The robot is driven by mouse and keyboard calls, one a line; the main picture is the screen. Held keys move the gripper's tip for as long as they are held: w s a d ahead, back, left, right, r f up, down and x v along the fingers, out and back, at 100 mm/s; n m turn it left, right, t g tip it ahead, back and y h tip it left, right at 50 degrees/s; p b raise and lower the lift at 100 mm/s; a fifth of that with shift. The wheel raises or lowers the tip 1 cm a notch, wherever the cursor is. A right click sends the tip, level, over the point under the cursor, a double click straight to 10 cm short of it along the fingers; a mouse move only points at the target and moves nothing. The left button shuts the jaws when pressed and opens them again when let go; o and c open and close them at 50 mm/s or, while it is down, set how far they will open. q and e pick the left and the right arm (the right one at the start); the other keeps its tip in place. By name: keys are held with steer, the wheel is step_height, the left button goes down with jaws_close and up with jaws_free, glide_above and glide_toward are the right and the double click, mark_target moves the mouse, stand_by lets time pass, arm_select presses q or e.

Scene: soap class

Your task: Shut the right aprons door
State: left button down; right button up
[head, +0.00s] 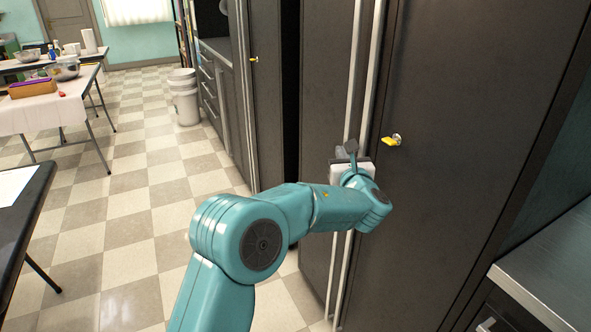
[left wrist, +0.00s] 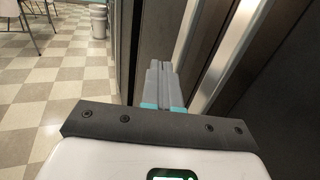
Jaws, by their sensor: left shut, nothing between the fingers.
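A tall dark cabinet fills the right of the head view. Its wide right door (head: 465,110) carries a yellow key or knob (head: 392,140) near its left edge. A second dark panel (head: 326,90) stands to its left, and pale vertical strips (head: 368,75) run between the two. I cannot tell how far the right door stands open. My left gripper (head: 349,148) is shut and empty, in front of the strips and left of the yellow knob. In the left wrist view its fingers (left wrist: 160,75) are together, beside a pale strip (left wrist: 222,55); contact is unclear. My right gripper is not in view.
Another dark cabinet (head: 265,110) with a yellow knob stands further left, past a dark gap. A metal counter (head: 550,265) is at the lower right. White buckets (head: 184,98) and tables stand at the left. The checkered floor (head: 130,220) between is clear.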

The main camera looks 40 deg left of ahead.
arm_select(q)
steer(key=s+a+b, duration=0.1)
steer(key=s+a, duration=0.4)
steer(key=s, duration=0.5)
steer(key=shift+f, duration=0.3)
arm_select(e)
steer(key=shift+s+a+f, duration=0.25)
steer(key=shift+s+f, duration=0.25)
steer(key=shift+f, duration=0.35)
